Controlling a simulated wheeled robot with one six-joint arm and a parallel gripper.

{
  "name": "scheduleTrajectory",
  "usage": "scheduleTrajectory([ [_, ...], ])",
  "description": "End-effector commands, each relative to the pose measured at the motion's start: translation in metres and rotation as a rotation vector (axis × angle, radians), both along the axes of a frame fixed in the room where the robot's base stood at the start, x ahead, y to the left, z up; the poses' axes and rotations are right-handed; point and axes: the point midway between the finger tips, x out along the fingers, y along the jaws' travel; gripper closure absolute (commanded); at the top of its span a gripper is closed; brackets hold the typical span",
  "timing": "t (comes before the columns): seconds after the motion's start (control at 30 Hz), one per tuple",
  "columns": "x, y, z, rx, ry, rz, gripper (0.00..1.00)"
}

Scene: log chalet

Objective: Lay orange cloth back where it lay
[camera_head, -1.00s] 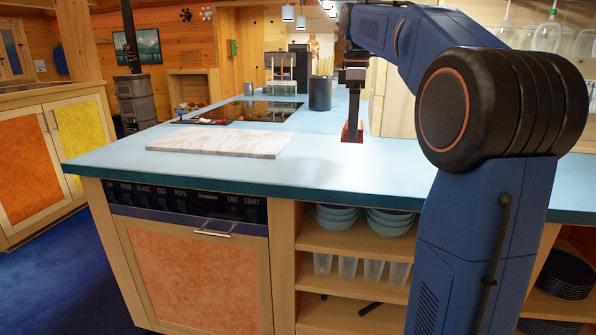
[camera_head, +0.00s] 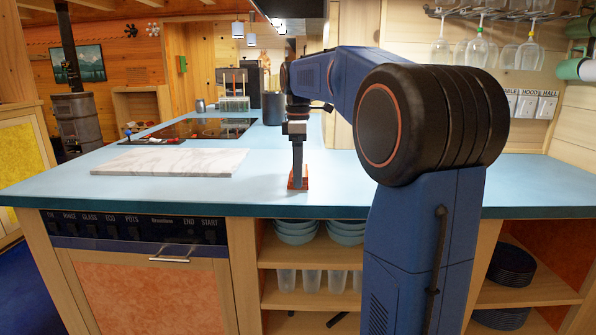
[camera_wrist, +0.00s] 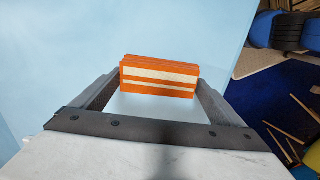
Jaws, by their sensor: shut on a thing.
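The orange cloth (camera_wrist: 160,77) is a folded orange block with white stripes. In the wrist view it sits between the two fingers of my gripper (camera_wrist: 152,88), which is shut on it. In the head view my gripper (camera_head: 298,170) points down over the light blue counter (camera_head: 340,185), near its front edge and right of the marble board. The cloth (camera_head: 298,184) shows there as a small orange-red patch at the fingertips, at or just above the counter top. I cannot tell whether it touches the counter.
A white marble board (camera_head: 170,162) lies left of my gripper. Behind it are a dark cooktop (camera_head: 205,128), a dark canister (camera_head: 273,108) and a small metal cup (camera_head: 200,106). Wine glasses (camera_head: 480,50) hang at the upper right. The counter around the cloth is clear.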

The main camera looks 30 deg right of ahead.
Motion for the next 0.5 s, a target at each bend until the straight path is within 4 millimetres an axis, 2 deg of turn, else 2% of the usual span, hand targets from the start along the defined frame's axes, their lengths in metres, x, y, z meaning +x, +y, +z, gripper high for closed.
scheduleTrajectory([
  [0.4, 0.0002, 0.0001, -0.0074, 0.000, 0.000, 0.000, 0.28],
  [0.43, 0.0002, 0.0001, -0.0076, 0.000, 0.000, 0.000, 0.05],
  [0.47, 0.0002, 0.0000, -0.0074, 0.000, 0.000, 0.000, 0.00],
  [0.5, 0.0002, 0.0000, -0.0073, 0.000, 0.000, 0.000, 0.00],
])
